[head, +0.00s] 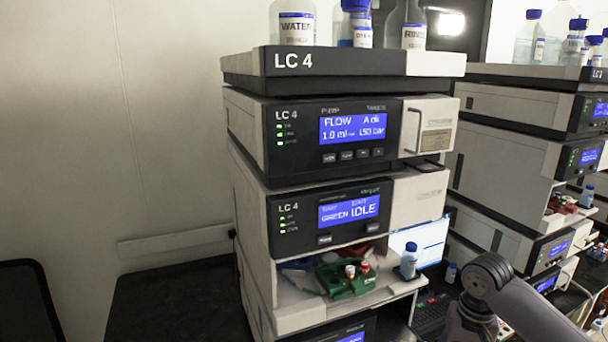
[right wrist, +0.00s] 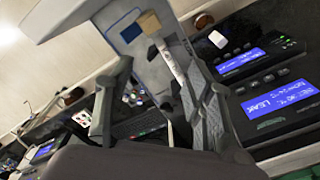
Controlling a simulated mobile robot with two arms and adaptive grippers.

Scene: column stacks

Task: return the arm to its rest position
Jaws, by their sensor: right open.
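My right arm (head: 505,300) shows as a grey link and joint at the lower right of the head view, in front of the lower part of the LC 4 stack's right side. Its gripper is outside that view. In the right wrist view my right gripper (right wrist: 160,72) has its two dark fingers spread apart. I see nothing held between them. Behind the fingers are a pale panel and dark instrument fronts. My left gripper and left arm are in neither view.
The LC 4 stack (head: 290,180) stands in the middle, with bottles on its top tray (head: 340,65) and a green vial rack (head: 345,282) in its open bay. More stacks (head: 520,105) stand right. Dark bench (head: 170,305) at left is bare. A LEAK display (right wrist: 280,98) shows in the wrist view.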

